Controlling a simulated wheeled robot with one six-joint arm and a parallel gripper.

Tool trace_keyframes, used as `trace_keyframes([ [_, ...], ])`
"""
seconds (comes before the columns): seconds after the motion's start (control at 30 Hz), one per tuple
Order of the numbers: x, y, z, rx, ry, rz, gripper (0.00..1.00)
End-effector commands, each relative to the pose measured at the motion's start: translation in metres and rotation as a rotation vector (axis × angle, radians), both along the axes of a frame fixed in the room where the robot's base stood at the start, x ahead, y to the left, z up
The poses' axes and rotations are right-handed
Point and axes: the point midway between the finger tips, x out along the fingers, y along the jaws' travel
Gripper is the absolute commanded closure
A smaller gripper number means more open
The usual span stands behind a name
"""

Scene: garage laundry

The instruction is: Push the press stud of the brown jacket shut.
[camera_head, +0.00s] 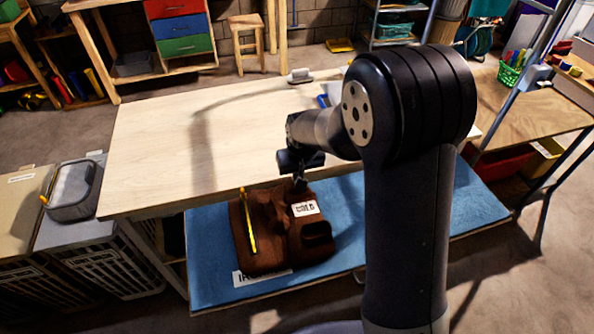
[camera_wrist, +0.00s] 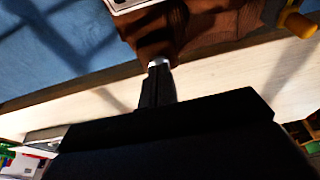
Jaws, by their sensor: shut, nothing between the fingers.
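The brown jacket (camera_head: 268,243) lies on the blue board in front of the wooden table, in the head view. It also shows at the top of the wrist view (camera_wrist: 160,36). A white label (camera_head: 305,208) reading "COLD" lies on its upper right part. My gripper (camera_head: 301,184) is at the jacket's top edge; in the wrist view its fingers (camera_wrist: 159,66) are shut, with the tips at the brown cloth. I cannot tell whether they touch it. I cannot make out the press stud in either view.
A yellow stick-like thing (camera_head: 248,222) lies on the jacket's left side. The blue board (camera_head: 212,277) has bare room left and right of the jacket. The wooden table (camera_head: 160,150) behind is mostly clear, with an iron-like object (camera_head: 300,76) at its far edge. A grey basket (camera_head: 72,190) stands at left.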

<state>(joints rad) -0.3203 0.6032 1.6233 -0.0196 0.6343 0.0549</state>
Motion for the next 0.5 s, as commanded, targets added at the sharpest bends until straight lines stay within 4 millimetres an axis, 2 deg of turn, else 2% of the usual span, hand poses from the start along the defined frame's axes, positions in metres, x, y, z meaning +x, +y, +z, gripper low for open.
trace_keyframes([
  [0.03, 0.001, -0.001, 0.017, 0.002, -0.006, -0.001, 1.00],
  [0.1, 0.002, -0.002, 0.033, 0.004, -0.010, -0.002, 1.00],
  [0.17, 0.000, -0.003, 0.038, 0.005, -0.014, -0.002, 1.00],
  [0.5, -0.017, -0.007, 0.099, 0.005, -0.016, -0.001, 1.00],
])
